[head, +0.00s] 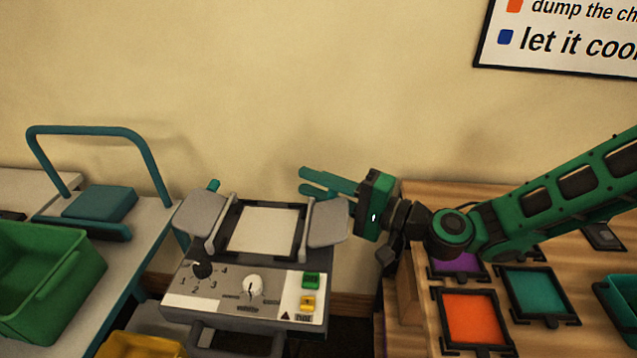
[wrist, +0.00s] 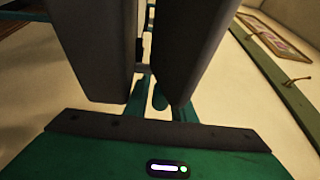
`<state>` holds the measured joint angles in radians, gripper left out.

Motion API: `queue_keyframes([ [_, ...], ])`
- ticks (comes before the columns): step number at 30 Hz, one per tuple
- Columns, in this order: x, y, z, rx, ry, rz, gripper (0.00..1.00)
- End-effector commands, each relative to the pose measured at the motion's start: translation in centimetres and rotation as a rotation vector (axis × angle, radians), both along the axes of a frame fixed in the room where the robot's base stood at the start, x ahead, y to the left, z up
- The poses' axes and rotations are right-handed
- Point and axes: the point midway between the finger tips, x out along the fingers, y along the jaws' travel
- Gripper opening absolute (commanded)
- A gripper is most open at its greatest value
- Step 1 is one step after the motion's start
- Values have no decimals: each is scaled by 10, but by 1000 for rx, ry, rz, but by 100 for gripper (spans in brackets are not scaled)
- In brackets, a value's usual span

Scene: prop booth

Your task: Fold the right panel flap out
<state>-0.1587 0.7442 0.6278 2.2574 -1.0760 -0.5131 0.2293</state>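The grey machine (head: 245,281) has a white panel (head: 263,230) in a dark frame on top. The right flap (head: 327,224) is a grey plate standing out on the right side of the frame. The matching left flap (head: 198,221) stands out on the left. My gripper (head: 304,180) is green, with its fingers pointing left, just above and behind the right flap in the head view. A gap shows between the fingers, and nothing is seen held. Contact cannot be told.
A wooden table (head: 419,330) on the right holds framed coloured tiles, including an orange tile (head: 471,319). On the left are a green bin (head: 45,280) and a teal-handled cart (head: 105,128). A yellow bin (head: 140,346) is low in front. The wall is behind.

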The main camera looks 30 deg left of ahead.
Motion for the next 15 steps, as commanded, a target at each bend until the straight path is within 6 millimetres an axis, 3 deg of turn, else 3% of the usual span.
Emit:
queue_keyframes([
  [8, 2, -4, 0, 0, 0, -2, 23],
  [15, 4, -40, -2, -1, 3, -5, 23],
])
